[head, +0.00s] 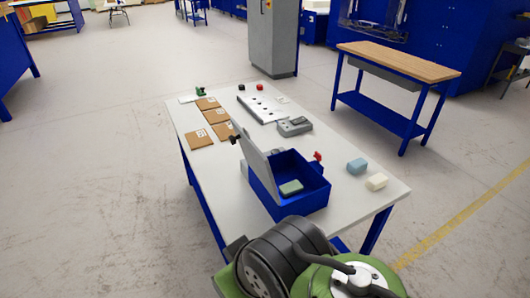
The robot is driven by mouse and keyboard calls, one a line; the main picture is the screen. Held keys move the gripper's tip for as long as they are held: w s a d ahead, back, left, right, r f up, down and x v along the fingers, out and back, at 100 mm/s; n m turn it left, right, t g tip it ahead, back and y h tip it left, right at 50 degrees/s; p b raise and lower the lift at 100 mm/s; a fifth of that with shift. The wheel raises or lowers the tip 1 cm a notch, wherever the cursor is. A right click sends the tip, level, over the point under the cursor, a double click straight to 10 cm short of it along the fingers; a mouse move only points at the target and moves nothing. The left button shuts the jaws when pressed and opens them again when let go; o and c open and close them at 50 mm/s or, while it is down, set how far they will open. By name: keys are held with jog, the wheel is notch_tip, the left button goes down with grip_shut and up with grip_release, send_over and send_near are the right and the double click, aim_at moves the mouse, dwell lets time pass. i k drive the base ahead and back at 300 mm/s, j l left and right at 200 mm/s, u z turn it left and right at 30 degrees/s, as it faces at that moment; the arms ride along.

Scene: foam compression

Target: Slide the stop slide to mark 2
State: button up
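I cannot make out for certain which part is the stop slide, and no numbered marks can be read. A blue open-topped box (313,197) stands near the front of the white table, with a grey upright panel (262,165) along its left side. A red knob (317,156) shows at the box's back right edge. A grey-green block (291,187) lies inside the box. A pale plate (263,108) with a row of dark spots lies farther back. My green and black arm fills the bottom of the view, and my gripper is not in view.
A light blue block (357,166) and a cream block (377,181) lie right of the box. A grey device (294,126) lies behind it. Several brown cards (201,139) lie at the left. The white table (340,210) has bare room along its right edge.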

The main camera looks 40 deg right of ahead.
aim_at(200, 94)
jog(key=k+z, duration=0.1)
jog(key=z, duration=0.85)
